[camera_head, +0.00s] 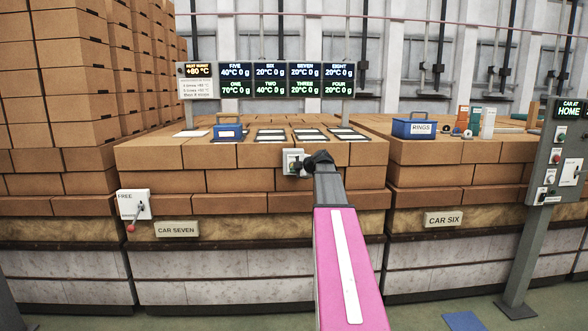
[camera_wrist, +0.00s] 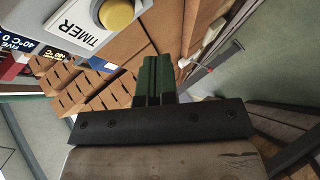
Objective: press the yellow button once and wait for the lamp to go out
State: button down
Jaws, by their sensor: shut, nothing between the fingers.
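The yellow button (camera_wrist: 117,13) is round and sits on a pale box labelled TIMER (camera_wrist: 88,42), at the top left of the wrist view. In the head view the small pale timer box (camera_head: 291,161) is on the front of the brick stack, partly hidden by my arm. My gripper (camera_wrist: 154,60) has dark green fingers, shut and empty. They are below and to the right of the button in the wrist view, apart from it in the picture. In the head view my dark wrist (camera_head: 318,160) is beside the box. I cannot make out a lit lamp.
The car seven brick deck (camera_head: 160,152) carries several dark plates and a blue box (camera_head: 228,132) under display panels (camera_head: 287,80). A FREE switch box (camera_head: 134,204) is at left. A blue RINGS box (camera_head: 413,128) and a grey control post (camera_head: 545,185) stand at right.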

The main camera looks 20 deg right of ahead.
jog(key=shift+s+a, duration=0.15)
jog(key=shift+s, duration=0.4)
jog(key=shift+s+a, duration=0.15)
jog(key=shift+s, duration=0.35)
jog(key=s+a+f+m+g, duration=0.25)
jog(key=s+a+f, duration=0.2)
jog(key=f, duration=0.35)
jog(key=s+a+f+m+g+h, duration=0.1)
jog(key=s+a+f+m+g, duration=0.15)
jog(key=a+f, duration=0.35)
jog(key=s+a+f+m+g, duration=0.1)
jog(key=s+a+f+m, duration=0.3)
jog(key=f, duration=0.5)
jog(key=s+a+f+m+g+h, duration=0.2)
jog(key=s+a+f+m+g, duration=0.1)
jog(key=s+f, duration=0.4)
jog(key=s+a+f+m+g+h, duration=0.2)
jog(key=s+a+f+m, duration=0.3)
jog(key=s, duration=0.9)
notch_tip(320, 180, down, 4)
jog(key=shift+a+r+m+g, duration=0.2)
jog(key=shift+m+g, duration=0.2)
jog(key=shift+m, duration=0.6)
jog(key=shift+w, duration=0.1)
